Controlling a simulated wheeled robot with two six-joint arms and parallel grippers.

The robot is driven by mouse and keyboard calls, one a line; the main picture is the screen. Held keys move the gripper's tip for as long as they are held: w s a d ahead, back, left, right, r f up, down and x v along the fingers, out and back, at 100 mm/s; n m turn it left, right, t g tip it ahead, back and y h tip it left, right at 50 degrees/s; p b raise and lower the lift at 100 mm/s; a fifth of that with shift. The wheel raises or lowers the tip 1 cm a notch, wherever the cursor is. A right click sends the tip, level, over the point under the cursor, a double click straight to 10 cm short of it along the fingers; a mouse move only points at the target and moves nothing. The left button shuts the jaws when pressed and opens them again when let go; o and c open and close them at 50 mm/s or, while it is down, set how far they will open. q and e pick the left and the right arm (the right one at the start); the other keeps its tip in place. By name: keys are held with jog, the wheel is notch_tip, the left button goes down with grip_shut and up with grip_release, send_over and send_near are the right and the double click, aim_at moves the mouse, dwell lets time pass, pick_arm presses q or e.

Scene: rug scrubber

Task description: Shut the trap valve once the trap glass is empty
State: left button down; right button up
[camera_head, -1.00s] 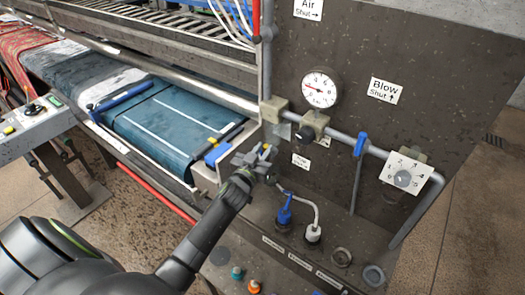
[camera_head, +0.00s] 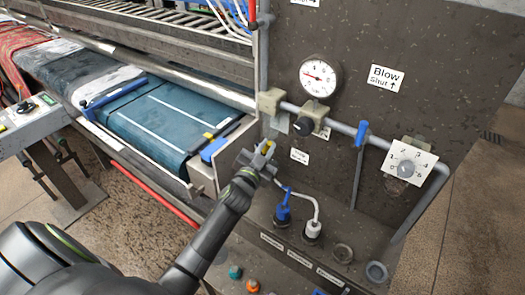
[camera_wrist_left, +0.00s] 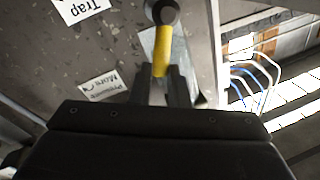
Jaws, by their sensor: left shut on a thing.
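My left gripper (camera_head: 264,160) is at the left edge of the dark speckled panel. In the left wrist view the fingers (camera_wrist_left: 162,88) are shut on a yellow lever handle (camera_wrist_left: 161,50), which hangs from a dark round pivot. A label reading "Trap" (camera_wrist_left: 82,8) is near it. In the head view the fingers largely hide the lever. A pale grey, glassy-looking piece (camera_head: 281,123) is on the panel just above the gripper; I cannot tell if it is the trap glass or whether it holds anything. My right gripper is out of view.
A pressure gauge (camera_head: 320,76), a pipe with a blue lever (camera_head: 362,132) and a numbered dial (camera_head: 411,164) are on the panel. Blue (camera_head: 283,208) and white (camera_head: 312,228) connectors stand below the gripper. A rug machine with a blue-green belt (camera_head: 170,122) is at left.

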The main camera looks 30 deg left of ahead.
pick_arm(q)
jog(key=d+f+m+h+b, duration=0.1)
jog(key=f+m+b, duration=0.2)
jog(key=m, duration=0.4)
jog(key=d+f+m+t+h+b, duration=0.1)
jog(key=d+f+m+h+b, duration=0.1)
jog(key=m, duration=0.6)
jog(key=shift+s+f+b, duration=0.25)
jog(key=shift+f+b, duration=0.2)
jog(key=shift+b, duration=0.35)
jog(key=shift+f+m, duration=0.1)
jog(key=shift+m, duration=0.2)
jog(key=c, duration=1.4)
grip_release()
jog(key=shift+s, duration=0.1)
